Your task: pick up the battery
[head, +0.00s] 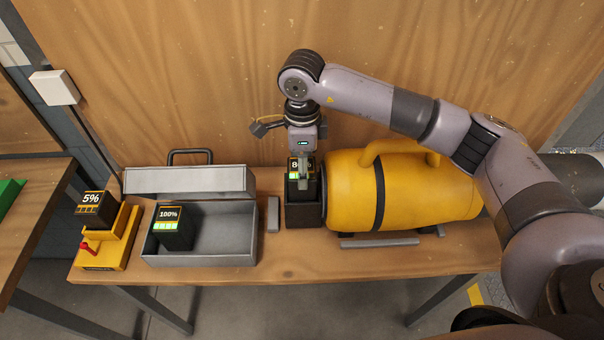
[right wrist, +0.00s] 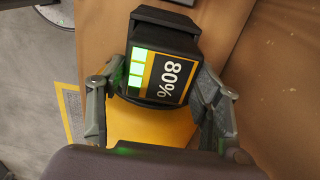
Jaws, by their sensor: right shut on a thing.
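My right gripper (head: 304,172) reaches down from above and is shut on a black battery (head: 295,187) with a display that reads 80% in the right wrist view (right wrist: 165,65). In the head view this battery is at the dark socket (head: 303,215) at the left end of the yellow tank-like machine (head: 405,187); I cannot tell how deep it sits. A second battery (head: 172,228), reading 100%, stands in the open grey metal case (head: 225,240). A third battery (head: 92,210), reading 5%, sits on the yellow charger-like stand (head: 122,235). My left gripper is not in view.
All of this stands on a wooden table (head: 300,265) against a wooden wall (head: 200,80). A grey bar (head: 273,214) lies between case and socket. My right arm extends over the yellow machine. Another table with a green object (head: 10,195) is at the left.

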